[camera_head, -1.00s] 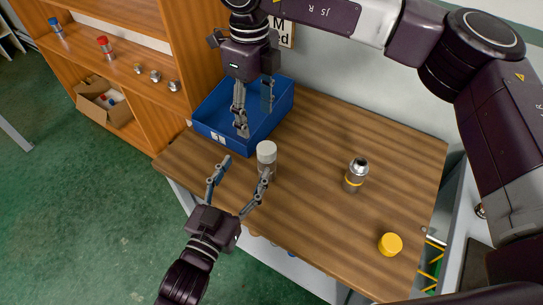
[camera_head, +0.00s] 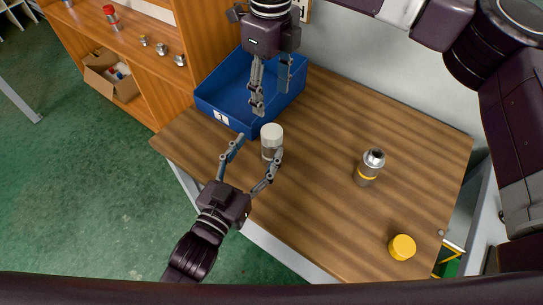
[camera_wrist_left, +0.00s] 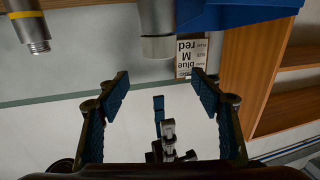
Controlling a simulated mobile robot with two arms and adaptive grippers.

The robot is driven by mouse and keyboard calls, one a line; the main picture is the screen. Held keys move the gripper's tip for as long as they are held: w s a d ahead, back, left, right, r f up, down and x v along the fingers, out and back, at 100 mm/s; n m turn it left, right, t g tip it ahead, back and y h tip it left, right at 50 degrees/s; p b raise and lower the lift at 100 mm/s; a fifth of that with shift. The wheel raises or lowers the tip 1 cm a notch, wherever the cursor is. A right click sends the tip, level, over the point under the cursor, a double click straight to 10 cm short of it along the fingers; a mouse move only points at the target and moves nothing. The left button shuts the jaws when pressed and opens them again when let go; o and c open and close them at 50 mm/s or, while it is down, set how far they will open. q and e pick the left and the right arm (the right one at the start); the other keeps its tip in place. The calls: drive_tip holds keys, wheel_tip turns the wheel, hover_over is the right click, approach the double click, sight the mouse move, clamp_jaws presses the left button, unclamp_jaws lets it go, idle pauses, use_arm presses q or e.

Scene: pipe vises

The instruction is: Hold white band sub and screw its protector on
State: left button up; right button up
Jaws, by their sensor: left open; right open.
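The white band sub (camera_head: 271,152) stands upright on the bench near its left front edge. A white cap, its protector (camera_head: 272,133), sits on its top; how far it is screwed on cannot be told. My left gripper (camera_head: 260,147) is open, with its fingertips to either side of the sub and not closed on it. In the left wrist view, the sub (camera_wrist_left: 157,15) hangs inverted at the top centre, past the open fingertips. My right gripper (camera_head: 272,98) is open and empty, pointing down behind and above the cap. It also shows inverted in the left wrist view (camera_wrist_left: 163,112).
A blue bin (camera_head: 232,108) stands close behind the sub. A yellow-banded sub (camera_head: 367,172) stands uncapped to the right, with a yellow protector (camera_head: 402,247) near the right front. A wooden shelf (camera_head: 130,42) with small parts is at left. The bench middle is clear.

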sight(269, 145)
use_arm(q)
drive_tip(key=f+b, duration=0.1)
drive_tip(key=f, duration=0.1)
drive_tip(key=f+b, duration=0.2)
drive_tip(key=shift+w+d+f, duration=0.1)
drive_tip(key=shift+w+f, duration=0.1)
drive_tip(key=shift+f, duration=0.05)
use_arm(e)
drive_tip(key=f, duration=0.4)
drive_tip(key=shift+w+d+f, duration=0.1)
drive_tip(key=shift+w+f, duration=0.15)
drive_tip(key=shift+f, duration=0.05)
use_arm(q)
drive_tip(key=shift+s+f+b, duration=0.1)
drive_tip(key=shift+f+b, duration=0.1)
drive_tip(key=shift+b, duration=0.2)
use_arm(e)
drive_tip(key=shift+s+f, duration=0.15)
drive_tip(key=shift+f, duration=0.05)
use_arm(q)
drive_tip(key=shift+x, duration=3.9)
clamp_jaws()
